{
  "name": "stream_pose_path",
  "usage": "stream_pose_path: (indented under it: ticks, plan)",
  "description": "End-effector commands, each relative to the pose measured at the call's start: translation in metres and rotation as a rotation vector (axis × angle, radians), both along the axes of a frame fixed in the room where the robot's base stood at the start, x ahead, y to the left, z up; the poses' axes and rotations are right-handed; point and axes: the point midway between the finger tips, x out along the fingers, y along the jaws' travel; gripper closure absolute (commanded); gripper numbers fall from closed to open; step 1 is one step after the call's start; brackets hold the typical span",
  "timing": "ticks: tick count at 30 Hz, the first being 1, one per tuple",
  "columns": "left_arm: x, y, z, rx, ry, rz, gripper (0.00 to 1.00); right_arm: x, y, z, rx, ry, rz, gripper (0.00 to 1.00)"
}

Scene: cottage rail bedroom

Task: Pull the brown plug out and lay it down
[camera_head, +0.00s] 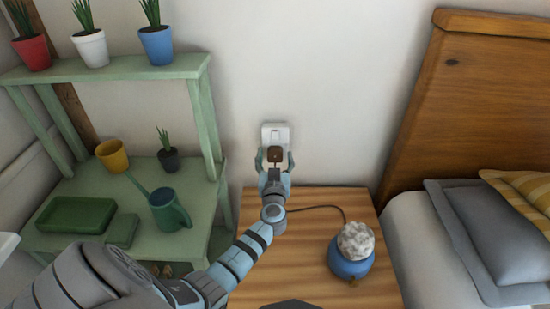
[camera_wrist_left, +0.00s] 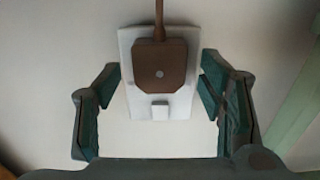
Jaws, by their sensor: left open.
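The brown plug (camera_head: 275,154) sits at the white wall socket plate (camera_head: 275,131) above the nightstand. In the left wrist view the brown plug (camera_wrist_left: 160,65) lies over the white plate (camera_wrist_left: 131,75), with its brown cord running up out of the picture. My left gripper (camera_head: 274,161) is open, its fingers on either side of the plug. In the left wrist view my left gripper (camera_wrist_left: 160,86) shows a gap between each fingertip and the plug. The plug's prongs are hidden. My right gripper is not in view.
The wooden nightstand (camera_head: 312,205) below holds a blue lamp (camera_head: 351,262) with a rough whitish top and a dark cord. A green plant shelf (camera_head: 110,67) with pots and a watering can (camera_head: 167,207) stands left. A bed (camera_head: 405,240) stands right.

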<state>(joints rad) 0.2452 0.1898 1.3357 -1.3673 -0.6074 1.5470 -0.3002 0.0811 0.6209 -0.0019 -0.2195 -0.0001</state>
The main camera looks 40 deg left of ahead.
Motion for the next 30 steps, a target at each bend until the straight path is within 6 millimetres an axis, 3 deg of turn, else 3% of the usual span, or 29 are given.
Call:
stream_pose_path:
  ticks: [10,18,20,30]
  plan:
    - [0.007,0.004,0.0,0.0,0.001,-0.001,0.38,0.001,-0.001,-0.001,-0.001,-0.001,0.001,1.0]
    - [0.007,0.004,0.0,-0.001,0.001,-0.002,0.81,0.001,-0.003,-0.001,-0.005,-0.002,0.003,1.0]
    - [0.007,0.004,0.0,-0.001,0.001,-0.002,0.88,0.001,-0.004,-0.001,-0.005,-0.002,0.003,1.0]
    - [-0.004,-0.006,0.0,-0.001,0.002,-0.004,0.88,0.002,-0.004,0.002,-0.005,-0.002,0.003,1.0]
